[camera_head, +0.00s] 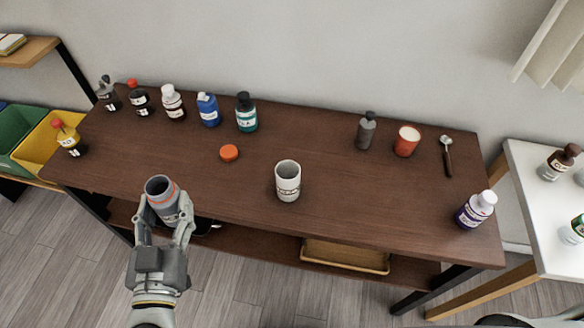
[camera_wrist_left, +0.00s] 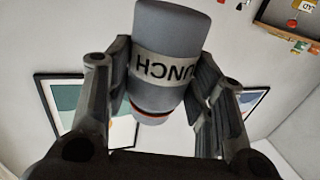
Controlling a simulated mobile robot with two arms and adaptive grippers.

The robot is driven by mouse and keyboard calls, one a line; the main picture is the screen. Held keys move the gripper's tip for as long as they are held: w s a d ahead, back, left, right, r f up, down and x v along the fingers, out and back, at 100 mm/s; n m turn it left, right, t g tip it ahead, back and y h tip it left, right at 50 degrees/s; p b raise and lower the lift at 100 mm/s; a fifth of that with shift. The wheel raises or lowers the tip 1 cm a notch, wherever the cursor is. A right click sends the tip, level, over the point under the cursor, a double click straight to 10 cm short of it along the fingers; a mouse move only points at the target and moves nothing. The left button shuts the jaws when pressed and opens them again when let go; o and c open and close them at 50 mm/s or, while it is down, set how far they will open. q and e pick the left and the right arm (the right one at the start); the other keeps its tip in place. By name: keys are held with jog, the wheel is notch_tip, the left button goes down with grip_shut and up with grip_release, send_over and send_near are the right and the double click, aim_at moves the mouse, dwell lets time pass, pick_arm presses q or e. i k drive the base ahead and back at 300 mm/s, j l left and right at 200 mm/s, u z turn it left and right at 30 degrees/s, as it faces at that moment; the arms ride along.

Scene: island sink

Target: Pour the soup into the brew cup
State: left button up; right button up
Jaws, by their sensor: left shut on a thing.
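My left gripper (camera_head: 165,222) is shut on a grey soup container (camera_head: 161,188) with an orange ring near its open mouth. The container is roughly upright near the table's front edge, left of the brew cup. In the left wrist view the container (camera_wrist_left: 168,35) sits between the two fingers, its "LUNCH" lettering partly visible and upside down. The brew cup (camera_head: 288,181), a pale cup with a dark-lettered band, stands upright on the brown table, apart from the gripper. The contents of the container and the cup cannot be made out. My right gripper is not in view.
An orange lid (camera_head: 229,153) lies on the table (camera_head: 330,200) between the container and the back bottles. Several bottles line the back left. A grey bottle (camera_head: 366,130), a red cup (camera_head: 406,141), a spoon (camera_head: 447,158) and a purple bottle (camera_head: 476,210) stand or lie at right.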

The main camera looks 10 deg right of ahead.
aim_at(287, 173)
jog(key=j+z, duration=0.1)
jog(key=z, duration=0.85)
jog(key=k+j+z, duration=0.2)
jog(key=k+j, duration=0.35)
jog(key=i+l, duration=0.1)
jog(key=i, duration=0.25)
